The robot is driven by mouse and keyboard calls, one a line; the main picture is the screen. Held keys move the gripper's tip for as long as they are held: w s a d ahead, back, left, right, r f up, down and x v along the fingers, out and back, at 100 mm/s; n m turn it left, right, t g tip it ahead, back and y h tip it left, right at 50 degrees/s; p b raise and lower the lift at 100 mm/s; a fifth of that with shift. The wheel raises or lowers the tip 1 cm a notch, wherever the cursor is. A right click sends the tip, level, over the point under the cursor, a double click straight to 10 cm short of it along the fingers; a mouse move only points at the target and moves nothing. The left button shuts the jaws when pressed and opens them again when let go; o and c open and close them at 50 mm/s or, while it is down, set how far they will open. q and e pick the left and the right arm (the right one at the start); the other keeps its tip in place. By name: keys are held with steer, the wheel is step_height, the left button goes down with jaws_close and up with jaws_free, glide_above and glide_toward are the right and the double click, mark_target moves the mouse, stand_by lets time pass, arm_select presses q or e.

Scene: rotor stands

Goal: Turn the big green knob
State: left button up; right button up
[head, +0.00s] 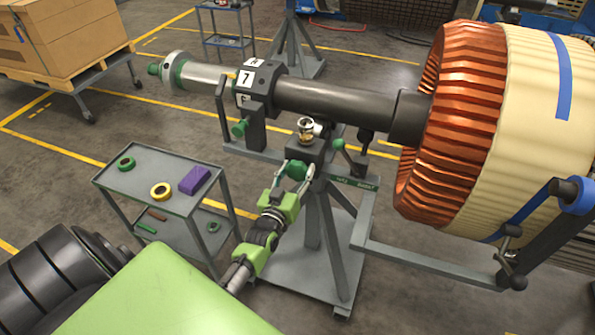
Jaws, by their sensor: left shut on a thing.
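A big green knob (295,168) sits low on the front of the rotor stand (322,235), below a small brass and glass fitting (306,129). My left gripper (293,175) is shut on this knob, with a pale finger on either side of it. The fingers and the green gripper body hide part of the knob. Its turn angle cannot be told. My right gripper is not in view.
A smaller green knob (240,129) and a green-tipped lever (338,144) flank the spot. The dark shaft (330,98) and copper rotor (455,120) lie above and right. A grey cart (140,191) with rings and a purple block stands left.

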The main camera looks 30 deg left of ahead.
arm_select(q)
steer(key=n, duration=0.4)
steer(key=shift+f+b, duration=0.15)
steer(key=shift+b, duration=0.2)
steer(key=n, duration=0.4)
steer(key=shift+a+n+b, duration=0.1)
steer(key=shift+n+b, duration=0.2)
steer(key=shift+b, duration=0.1)
steer(key=shift+n, duration=0.3)
steer(key=o, duration=1.1)
steer(key=shift+s, duration=0.5)
steer(key=v, duration=1.1)
